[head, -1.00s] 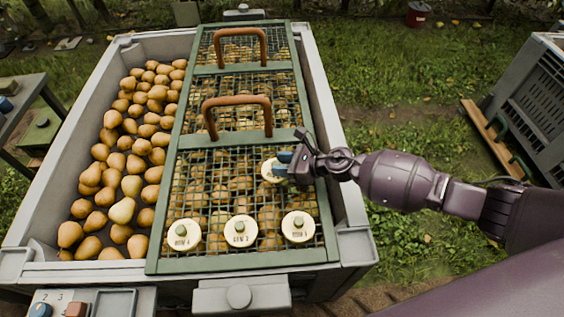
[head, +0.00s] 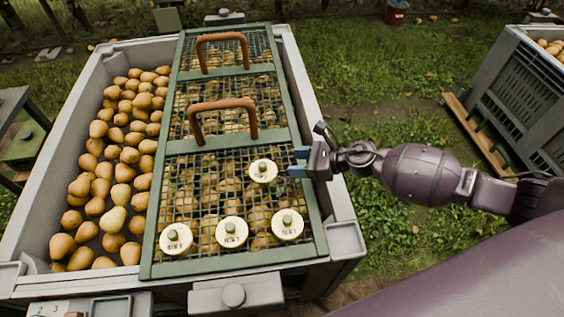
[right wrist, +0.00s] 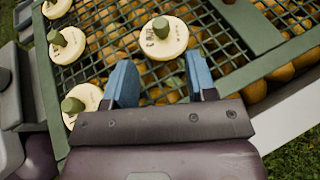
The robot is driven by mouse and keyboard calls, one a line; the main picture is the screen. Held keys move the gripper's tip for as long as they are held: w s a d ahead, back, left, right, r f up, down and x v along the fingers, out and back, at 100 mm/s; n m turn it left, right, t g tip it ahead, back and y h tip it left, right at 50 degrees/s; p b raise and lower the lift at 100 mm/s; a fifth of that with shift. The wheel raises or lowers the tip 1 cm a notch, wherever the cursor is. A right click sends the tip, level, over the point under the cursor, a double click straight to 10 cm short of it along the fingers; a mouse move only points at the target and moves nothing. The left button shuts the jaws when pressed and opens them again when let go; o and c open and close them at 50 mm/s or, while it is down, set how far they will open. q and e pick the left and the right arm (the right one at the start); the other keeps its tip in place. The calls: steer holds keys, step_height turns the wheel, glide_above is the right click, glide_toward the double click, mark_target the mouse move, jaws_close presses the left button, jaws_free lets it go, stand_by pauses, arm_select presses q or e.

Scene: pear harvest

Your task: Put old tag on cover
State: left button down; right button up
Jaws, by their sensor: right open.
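The mesh cover (head: 224,270) with a green frame lies over the right part of a grey crate of pears. Several round cream tags with green knobs lie on it. Three stand in a row near the front edge: a left one (head: 176,239), a middle one (head: 231,232) and a right one (head: 288,226). Another tag (head: 263,172) lies on the mesh behind them; one tag also shows in the right wrist view (right wrist: 162,38). My right gripper (head: 298,162) is open and empty, just right of that rear tag and apart from it. My left gripper is not in view.
Two brown handles (head: 222,104) stand up from the cover. Loose pears (head: 112,200) fill the crate's open left side. A second grey crate (head: 520,95) stands at the right on grass. A panel (head: 90,306) with buttons is at the front.

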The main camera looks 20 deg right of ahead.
steer(key=shift+v, duration=1.6)
